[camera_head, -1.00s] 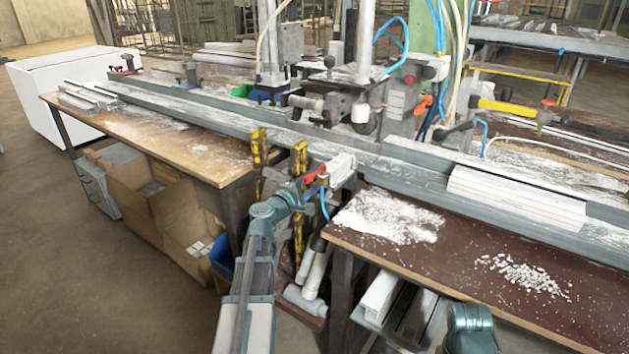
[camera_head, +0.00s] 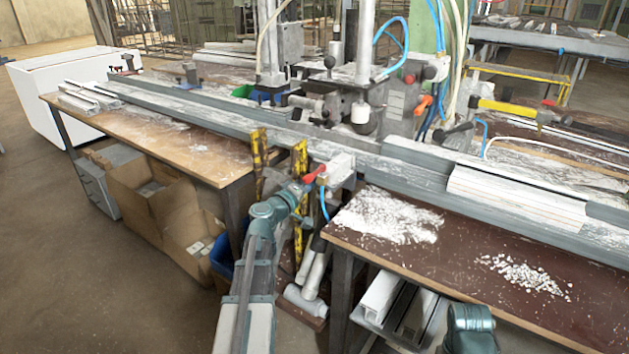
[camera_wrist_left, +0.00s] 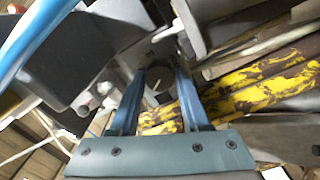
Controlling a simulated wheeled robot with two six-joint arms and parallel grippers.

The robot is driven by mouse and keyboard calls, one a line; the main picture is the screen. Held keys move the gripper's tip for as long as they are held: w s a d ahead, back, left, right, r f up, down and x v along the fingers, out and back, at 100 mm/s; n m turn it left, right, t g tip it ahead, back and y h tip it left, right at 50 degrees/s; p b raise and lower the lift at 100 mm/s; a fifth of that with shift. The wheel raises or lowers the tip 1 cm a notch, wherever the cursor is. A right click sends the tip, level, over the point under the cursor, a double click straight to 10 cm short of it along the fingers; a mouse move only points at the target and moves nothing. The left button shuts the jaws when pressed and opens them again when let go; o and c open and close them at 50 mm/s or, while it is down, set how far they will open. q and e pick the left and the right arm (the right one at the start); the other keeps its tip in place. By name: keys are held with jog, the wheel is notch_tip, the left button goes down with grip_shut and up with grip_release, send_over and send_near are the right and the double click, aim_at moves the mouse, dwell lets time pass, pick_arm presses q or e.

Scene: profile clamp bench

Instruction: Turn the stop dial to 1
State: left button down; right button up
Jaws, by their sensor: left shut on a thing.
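My left gripper (camera_head: 305,191) reaches up to the front of the clamp machine, in the gap between the two benches. In the left wrist view, its two blue-grey fingers (camera_wrist_left: 162,76) are closed on a dark, rounded part, which I take for the stop dial (camera_wrist_left: 157,88). Most of the dial is hidden by the fingers, and no number or mark on it can be read. In the head view the dial is hidden behind my gripper. A red lever (camera_head: 315,174) sits just above the gripper.
Yellow-and-black worn posts (camera_head: 299,165) stand close beside my left gripper. A blue hose (camera_wrist_left: 32,38) passes near it. A long grey profile rail (camera_head: 220,122) runs across both benches. White shavings (camera_head: 390,216) lie on the right bench. Cardboard boxes (camera_head: 150,200) stand under the left bench.

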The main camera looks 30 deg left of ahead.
dwell(0.5)
pick_arm(q)
jog(key=shift+c, duration=1.9)
grip_release()
jog(key=s+a, duration=0.1)
jog(key=s, duration=1.3)
